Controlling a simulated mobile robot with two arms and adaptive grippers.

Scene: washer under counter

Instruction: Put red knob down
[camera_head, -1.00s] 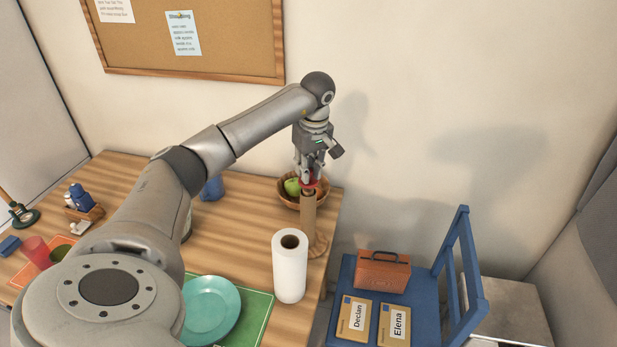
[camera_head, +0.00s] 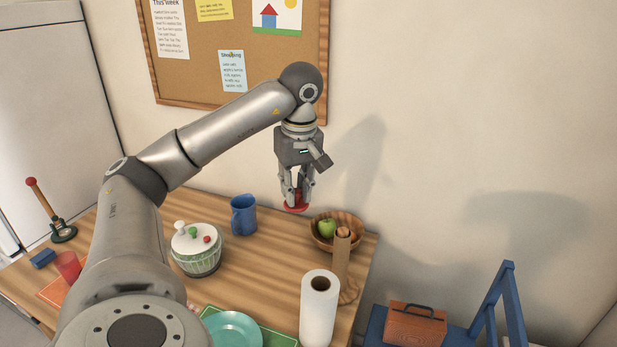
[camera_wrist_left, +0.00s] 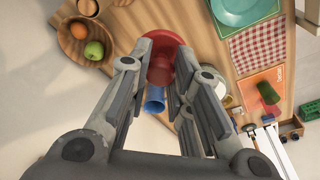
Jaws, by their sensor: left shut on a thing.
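My left gripper (camera_head: 296,196) is shut on the red knob (camera_head: 295,208) and points down. It holds the knob in the air over the back of the wooden table (camera_head: 262,262), left of the wooden bowl. In the left wrist view the knob (camera_wrist_left: 178,52) is a round red disc between the fingertips, partly hidden by them. A pale lidded pot (camera_head: 197,262), with small white, green and red pieces on its lid, stands to the left. My right gripper is not in view.
The wooden bowl (camera_head: 316,234) holds a green apple (camera_head: 327,228). A wooden post (camera_head: 341,262) and a paper roll (camera_head: 319,310) stand at the table's right. A blue mug (camera_head: 243,216) stands behind the pot. Bare tabletop lies between pot and roll.

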